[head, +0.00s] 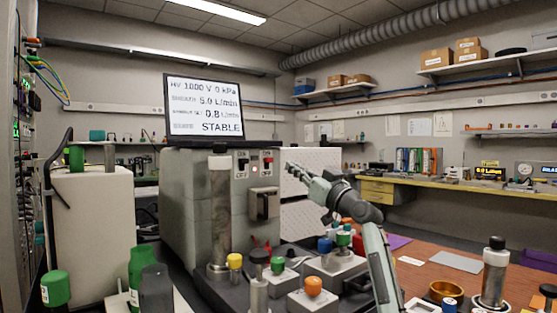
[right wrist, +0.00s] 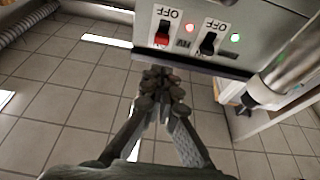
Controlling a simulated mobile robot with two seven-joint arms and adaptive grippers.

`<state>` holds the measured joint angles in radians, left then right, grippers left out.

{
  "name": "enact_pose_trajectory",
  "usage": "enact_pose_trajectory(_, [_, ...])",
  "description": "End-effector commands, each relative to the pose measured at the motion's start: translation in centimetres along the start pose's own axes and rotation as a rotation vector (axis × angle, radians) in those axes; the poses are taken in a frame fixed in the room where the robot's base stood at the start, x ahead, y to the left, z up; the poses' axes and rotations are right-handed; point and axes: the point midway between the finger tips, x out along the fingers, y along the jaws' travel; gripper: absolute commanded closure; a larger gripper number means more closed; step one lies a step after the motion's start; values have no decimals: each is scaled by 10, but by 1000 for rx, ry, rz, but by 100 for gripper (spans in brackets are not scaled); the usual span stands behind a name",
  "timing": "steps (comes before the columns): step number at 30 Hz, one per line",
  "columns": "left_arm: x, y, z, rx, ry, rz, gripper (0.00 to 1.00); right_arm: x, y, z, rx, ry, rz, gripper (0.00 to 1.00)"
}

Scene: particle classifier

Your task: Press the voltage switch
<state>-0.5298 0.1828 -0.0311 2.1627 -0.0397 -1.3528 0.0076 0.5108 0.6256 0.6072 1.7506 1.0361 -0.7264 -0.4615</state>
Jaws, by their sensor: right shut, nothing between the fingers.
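The grey classifier box (head: 190,185) carries two toggle switches, a black one (head: 242,164) and a red one (head: 267,163). The right wrist view, turned upside down, shows the red switch (right wrist: 162,34) and the black switch (right wrist: 208,43) with OFF labels. My right gripper (head: 287,166) is shut and empty, pointing at the box just right of the red switch in the head view. Its fingertips (right wrist: 157,78) appear just below the red switch in the wrist view; contact with it is not visible. My left gripper is out of view.
A screen (head: 208,105) on the box reads HV 1000 V and STABLE. A vertical metal tube (head: 220,210) stands before the box. Capped knobs, including an orange one (head: 313,287), crowd the foreground. Small lamps, one green (right wrist: 235,37), glow beside the switches.

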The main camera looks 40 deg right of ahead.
Motion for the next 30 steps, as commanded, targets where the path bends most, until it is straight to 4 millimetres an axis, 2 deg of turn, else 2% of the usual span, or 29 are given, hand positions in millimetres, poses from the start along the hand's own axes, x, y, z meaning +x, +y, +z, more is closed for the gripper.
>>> enact_pose_trajectory(15, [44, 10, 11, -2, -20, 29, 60, 83, 0, -2, 4, 1, 0, 100])
enact_pose_trajectory(21, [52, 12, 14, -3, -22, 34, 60, 96, 0, 0, 1, 0, 0, 100])
enact_pose_trajectory(30, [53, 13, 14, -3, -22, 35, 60, 97, 0, 0, -1, 0, 0, 100])
